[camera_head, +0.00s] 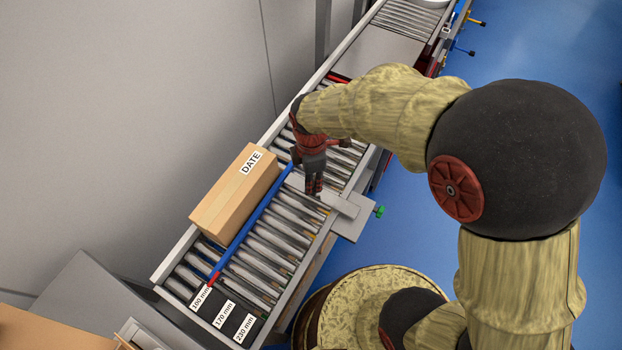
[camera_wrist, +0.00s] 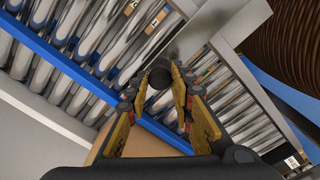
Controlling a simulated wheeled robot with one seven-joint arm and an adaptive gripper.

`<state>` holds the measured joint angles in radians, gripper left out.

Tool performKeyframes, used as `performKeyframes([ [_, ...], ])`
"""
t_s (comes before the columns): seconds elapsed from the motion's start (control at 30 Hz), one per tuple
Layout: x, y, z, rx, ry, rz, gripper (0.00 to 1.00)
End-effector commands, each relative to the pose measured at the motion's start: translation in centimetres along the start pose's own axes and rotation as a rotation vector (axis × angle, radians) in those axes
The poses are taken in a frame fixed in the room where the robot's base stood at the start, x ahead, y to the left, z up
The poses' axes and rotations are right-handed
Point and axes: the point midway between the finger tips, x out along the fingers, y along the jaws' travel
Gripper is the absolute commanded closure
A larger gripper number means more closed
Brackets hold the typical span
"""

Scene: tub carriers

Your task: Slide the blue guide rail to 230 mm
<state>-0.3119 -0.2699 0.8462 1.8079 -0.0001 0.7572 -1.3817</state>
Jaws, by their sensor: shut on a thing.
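The blue guide rail (camera_head: 247,233) lies along the roller conveyor, next to the carton. Its red end (camera_head: 214,278) is at the white 100 mm label (camera_head: 201,299). The 170 mm label (camera_head: 223,314) and the 230 mm label (camera_head: 244,328) follow to the right. My gripper (camera_head: 314,190) is over the rollers, right of the rail, above a grey cross bar (camera_head: 341,204). In the wrist view the rail (camera_wrist: 75,68) runs diagonally, and my gripper's fingers (camera_wrist: 164,85) are closed around a dark round knob (camera_wrist: 159,77). The knob's join to the rail is hidden.
A brown carton (camera_head: 232,198) marked DATE stands on the rollers against the rail's left side. A plate with a green knob (camera_head: 380,211) sticks out at the conveyor's right edge. A grey wall is on the left.

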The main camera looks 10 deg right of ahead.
Motion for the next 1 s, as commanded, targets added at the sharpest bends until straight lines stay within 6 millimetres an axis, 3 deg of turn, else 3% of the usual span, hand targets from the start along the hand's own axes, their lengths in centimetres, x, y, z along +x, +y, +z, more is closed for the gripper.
performKeyframes([
  [0.57, -0.1, -0.5, 0.5, 0.001, 0.0, -0.001, 1.0],
  [1.0, -0.3, -8.1, 8.2, 0.005, 0.0, -0.002, 1.0],
])
